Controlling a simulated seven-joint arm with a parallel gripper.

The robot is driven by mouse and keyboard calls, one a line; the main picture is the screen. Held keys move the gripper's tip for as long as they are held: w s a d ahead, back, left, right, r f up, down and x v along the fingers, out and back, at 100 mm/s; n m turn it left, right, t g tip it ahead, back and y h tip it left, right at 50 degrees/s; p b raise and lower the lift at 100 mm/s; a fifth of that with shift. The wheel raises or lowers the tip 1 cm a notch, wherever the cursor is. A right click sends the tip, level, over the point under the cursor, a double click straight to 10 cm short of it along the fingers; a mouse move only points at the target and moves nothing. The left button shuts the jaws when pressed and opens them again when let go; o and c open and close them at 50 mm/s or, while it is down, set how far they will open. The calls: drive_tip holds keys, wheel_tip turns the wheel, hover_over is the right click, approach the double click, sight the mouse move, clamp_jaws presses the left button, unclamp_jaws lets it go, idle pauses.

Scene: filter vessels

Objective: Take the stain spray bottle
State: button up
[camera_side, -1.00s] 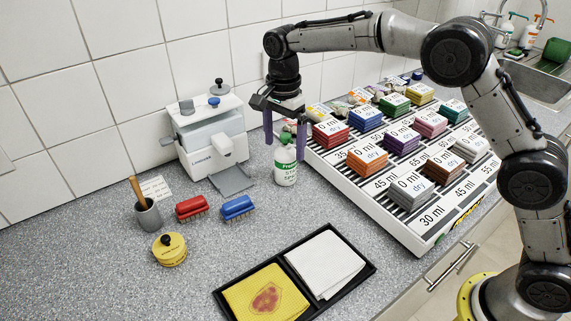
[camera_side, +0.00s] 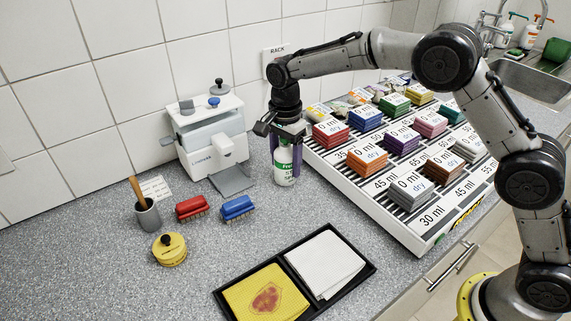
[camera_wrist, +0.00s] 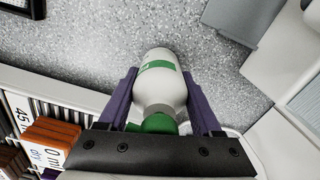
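The stain spray bottle (camera_side: 284,175) is white with a green label band and stands upright on the counter, left of the rack. In the wrist view the bottle (camera_wrist: 158,88) lies between my two purple fingers, with its green top (camera_wrist: 155,124) nearest the gripper body. My gripper (camera_side: 286,158) points down over the bottle, one finger on each side. In the wrist view my gripper (camera_wrist: 160,78) is open, and a narrow gap shows beside the bottle. The side view partly hides the bottle's top behind the fingers.
The white rack (camera_side: 352,189) with several coloured cloth stacks stands close on the right. A white dispenser-like device (camera_side: 209,140) stands on the left, with red (camera_side: 192,207) and blue (camera_side: 237,207) brushes before it. A black tray (camera_side: 326,303) holds two cloths in front.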

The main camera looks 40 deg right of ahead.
drive_tip(key=c, duration=0.9)
clamp_jaws()
drive_tip(key=shift+r, duration=0.1)
